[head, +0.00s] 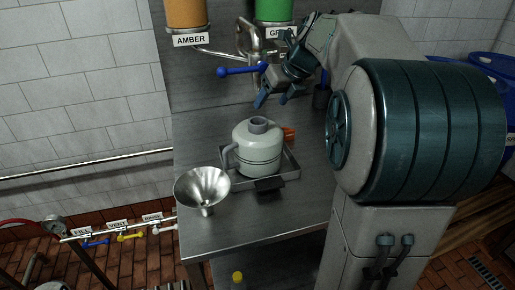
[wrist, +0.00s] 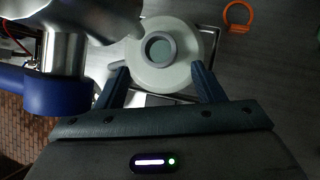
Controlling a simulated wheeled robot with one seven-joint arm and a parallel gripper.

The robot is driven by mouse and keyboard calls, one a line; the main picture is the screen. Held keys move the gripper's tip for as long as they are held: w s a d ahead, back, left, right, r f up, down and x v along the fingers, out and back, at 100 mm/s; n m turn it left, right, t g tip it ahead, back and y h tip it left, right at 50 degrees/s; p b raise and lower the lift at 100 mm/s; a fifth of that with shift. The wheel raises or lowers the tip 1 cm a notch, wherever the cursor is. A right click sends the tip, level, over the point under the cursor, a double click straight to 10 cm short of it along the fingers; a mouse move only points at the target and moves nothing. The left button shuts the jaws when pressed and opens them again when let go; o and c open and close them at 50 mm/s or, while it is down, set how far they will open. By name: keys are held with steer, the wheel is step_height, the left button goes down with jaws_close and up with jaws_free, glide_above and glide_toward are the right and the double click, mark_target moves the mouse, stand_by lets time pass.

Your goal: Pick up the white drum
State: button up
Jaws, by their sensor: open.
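The white drum (head: 257,149) stands upright on a shallow metal tray (head: 287,178) on the steel bench in the head view. It has a grey neck on top and a handle on its left side. In the wrist view the drum (wrist: 178,72) is seen from above, beyond my fingertips, with its round opening facing up. My gripper (head: 272,98) is open and empty, above and behind the drum in the head view. In the wrist view my gripper's fingers (wrist: 160,78) spread to either side of the drum's near part, apparently above it.
A steel funnel (head: 202,187) stands at the drum's left front. A blue-handled valve (head: 240,70) and pipes lie close to my gripper; the blue handle (wrist: 55,92) is near in the wrist view. An orange ring (wrist: 239,15) lies beside the tray.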

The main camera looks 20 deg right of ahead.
mark_target(262, 118)
steer(key=x, duration=0.3)
steer(key=shift+a+f, duration=0.1)
steer(key=x, duration=0.5)
steer(key=shift+s+f, duration=0.35)
steer(key=c, duration=1.3)
steer(key=shift+r, duration=0.15)
jaws_close()
steer(key=shift+r, duration=0.1)
